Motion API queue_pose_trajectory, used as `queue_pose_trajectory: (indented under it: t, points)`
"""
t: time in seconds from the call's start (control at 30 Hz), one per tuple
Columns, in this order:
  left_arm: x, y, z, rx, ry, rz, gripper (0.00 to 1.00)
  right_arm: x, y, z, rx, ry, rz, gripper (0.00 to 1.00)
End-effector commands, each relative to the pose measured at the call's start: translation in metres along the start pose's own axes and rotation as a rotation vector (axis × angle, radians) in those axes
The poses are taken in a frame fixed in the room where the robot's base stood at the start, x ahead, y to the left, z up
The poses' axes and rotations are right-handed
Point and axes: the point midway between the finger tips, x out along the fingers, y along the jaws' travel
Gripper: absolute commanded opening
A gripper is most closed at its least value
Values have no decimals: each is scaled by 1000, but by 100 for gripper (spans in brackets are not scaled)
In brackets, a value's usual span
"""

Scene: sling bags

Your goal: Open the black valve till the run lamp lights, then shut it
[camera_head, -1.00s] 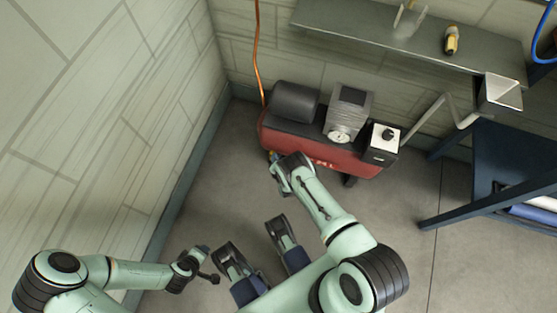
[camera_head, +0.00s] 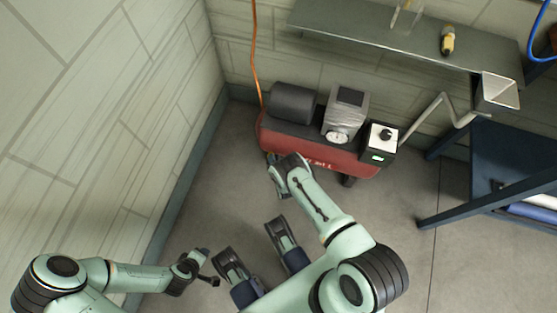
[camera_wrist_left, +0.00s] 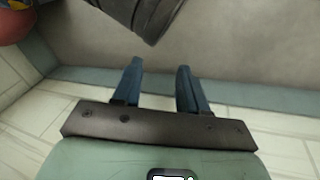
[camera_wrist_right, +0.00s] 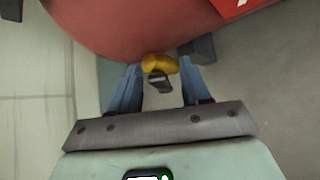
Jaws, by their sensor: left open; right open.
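The black valve (camera_wrist_right: 160,85) shows in the right wrist view as a small black handle on a yellow brass fitting (camera_wrist_right: 158,64) under the red tank (camera_wrist_right: 140,35). My right gripper (camera_head: 277,173) is at the tank's lower left end in the head view. Its open fingers stand either side of the valve handle; I cannot tell whether they touch it. The run lamp (camera_head: 377,157) glows green on the front of the white and black control box (camera_head: 381,141). My left gripper (camera_head: 210,266) is open and empty, low over the floor.
The red compressor (camera_head: 318,156) carries a dark motor (camera_head: 292,102) and a grey pump with a dial (camera_head: 337,137). A grey shelf (camera_head: 390,38) with a yellow-handled tool (camera_head: 447,40) is above. A dark blue table (camera_head: 490,160) stands right. An orange hose (camera_head: 254,50) hangs behind.

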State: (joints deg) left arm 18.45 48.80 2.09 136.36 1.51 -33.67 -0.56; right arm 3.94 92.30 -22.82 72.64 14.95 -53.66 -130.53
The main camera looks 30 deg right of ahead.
Motion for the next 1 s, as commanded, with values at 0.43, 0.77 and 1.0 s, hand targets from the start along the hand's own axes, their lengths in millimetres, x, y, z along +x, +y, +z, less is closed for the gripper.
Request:
queue_pose_trajectory:
  t: [0.43, 0.77, 1.0]
  points:
    - [-52, 16, 56, 15, -176, 12, 43, -93, 3, 1, -3, 3, 0, 47]
    - [-66, 19, 74, 19, -234, 14, 43, -128, 0, 1, -2, 0, 0, 47]
    - [-66, 19, 75, 19, -237, 14, 43, -129, 0, 1, -1, -1, 0, 47]
